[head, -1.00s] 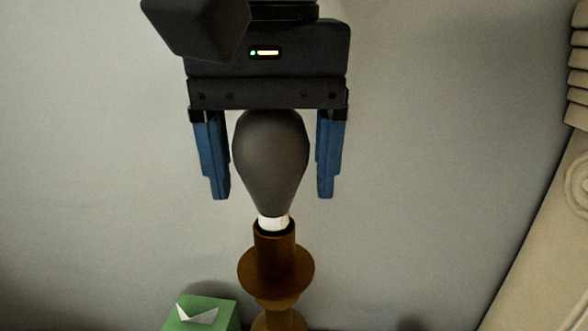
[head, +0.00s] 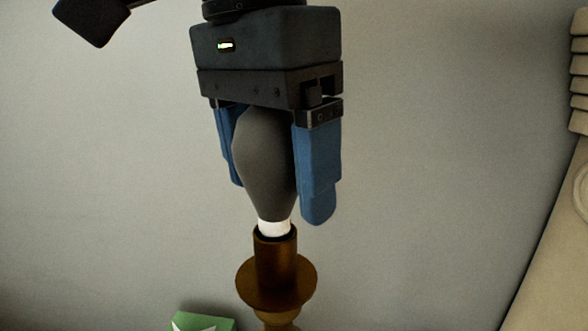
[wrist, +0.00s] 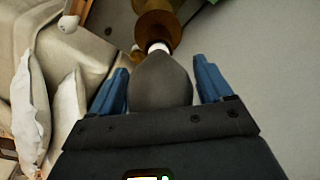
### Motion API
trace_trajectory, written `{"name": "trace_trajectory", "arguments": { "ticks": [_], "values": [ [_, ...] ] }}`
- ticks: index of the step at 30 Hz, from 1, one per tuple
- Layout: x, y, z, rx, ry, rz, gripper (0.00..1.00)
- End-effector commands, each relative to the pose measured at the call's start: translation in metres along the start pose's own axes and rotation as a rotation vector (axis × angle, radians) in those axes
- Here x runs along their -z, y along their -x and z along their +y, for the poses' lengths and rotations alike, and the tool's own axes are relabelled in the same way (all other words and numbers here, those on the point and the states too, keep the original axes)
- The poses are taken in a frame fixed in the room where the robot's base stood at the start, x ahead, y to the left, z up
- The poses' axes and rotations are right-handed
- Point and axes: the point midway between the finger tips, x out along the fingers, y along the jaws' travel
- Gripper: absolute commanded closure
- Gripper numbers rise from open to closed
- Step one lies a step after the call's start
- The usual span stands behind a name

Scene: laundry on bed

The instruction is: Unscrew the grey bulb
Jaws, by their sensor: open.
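The grey bulb (head: 264,160) stands upright with its white base in the brown lamp socket (head: 275,262). My gripper (head: 278,200) is above it, pointing down, with its blue fingers on either side of the bulb. The fingers are open. In the head view the right finger stands nearer the camera and the left finger is partly hidden behind the bulb. In the wrist view the bulb (wrist: 161,82) lies between the fingers of my gripper (wrist: 164,75), with gaps visible on both sides.
A green box (head: 202,322) is low beside the lamp. A beige carved headboard (head: 560,235) is at the right edge. The wrist view shows pale pillows (wrist: 62,118) at left. A plain grey wall (head: 440,130) is behind the lamp.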

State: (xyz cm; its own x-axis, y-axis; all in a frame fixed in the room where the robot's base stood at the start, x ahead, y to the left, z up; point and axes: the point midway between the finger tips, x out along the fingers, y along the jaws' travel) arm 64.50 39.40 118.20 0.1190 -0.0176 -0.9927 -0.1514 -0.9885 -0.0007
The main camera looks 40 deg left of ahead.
Motion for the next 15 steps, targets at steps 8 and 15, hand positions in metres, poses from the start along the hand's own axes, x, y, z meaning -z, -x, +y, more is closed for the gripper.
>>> {"name": "trace_trajectory", "arguments": {
  "ticks": [8,15],
  "values": [
    [-0.0001,-0.0007,0.0003,-0.022,-0.18,0.001,0.21],
    [0.0004,-0.0002,0.0011,-0.046,-0.373,0.001,0.21]
  ]
}}
